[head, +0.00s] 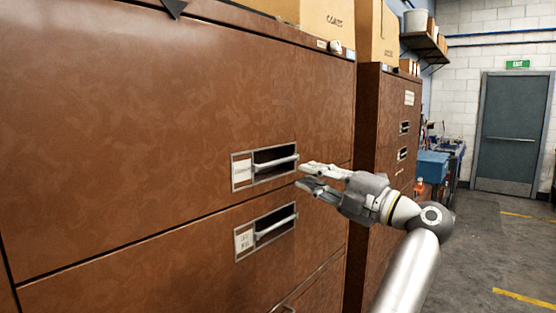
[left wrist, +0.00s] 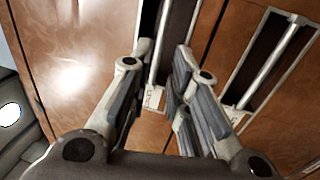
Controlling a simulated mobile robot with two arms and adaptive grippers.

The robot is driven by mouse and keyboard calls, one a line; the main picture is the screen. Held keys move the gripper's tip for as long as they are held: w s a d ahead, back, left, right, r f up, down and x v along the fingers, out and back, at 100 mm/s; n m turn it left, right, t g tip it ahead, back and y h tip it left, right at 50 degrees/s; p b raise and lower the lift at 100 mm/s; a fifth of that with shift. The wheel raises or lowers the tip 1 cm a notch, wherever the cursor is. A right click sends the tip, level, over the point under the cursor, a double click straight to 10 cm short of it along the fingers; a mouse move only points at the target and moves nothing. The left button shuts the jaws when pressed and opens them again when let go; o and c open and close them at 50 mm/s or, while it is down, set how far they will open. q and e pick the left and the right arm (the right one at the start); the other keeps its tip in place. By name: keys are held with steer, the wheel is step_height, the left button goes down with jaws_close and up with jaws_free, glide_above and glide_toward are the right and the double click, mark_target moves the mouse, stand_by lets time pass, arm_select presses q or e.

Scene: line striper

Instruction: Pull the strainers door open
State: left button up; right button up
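A brown cabinet (head: 150,120) fills the left of the head view with its fronts shut. Its upper front has a recessed pull with a pale bar handle (head: 276,164) and a small label (head: 242,173), too small to read. A lower front has a like bar handle (head: 276,227) and label. I cannot tell which is marked strainers. My left gripper (head: 305,176) is open and empty, its fingertips by the right end of the upper handle. In the left wrist view a bar handle (left wrist: 160,55) shows between the spread fingers (left wrist: 165,65); contact is unclear. My right gripper is not in view.
A second brown cabinet (head: 393,125) stands just beyond. Cardboard boxes (head: 325,18) sit on top of the cabinets. Open floor (head: 470,260) lies to the right, with a grey exit door (head: 511,135) at the back. Another handle (left wrist: 270,62) shows right of the fingers.

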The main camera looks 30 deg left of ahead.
mark_target(279, 163)
arm_select(q)
steer(key=p+x, duration=0.3)
steer(key=x, duration=0.6)
steer(key=shift+w+a, duration=0.1)
steer(key=shift+a, duration=0.2)
jaws_close()
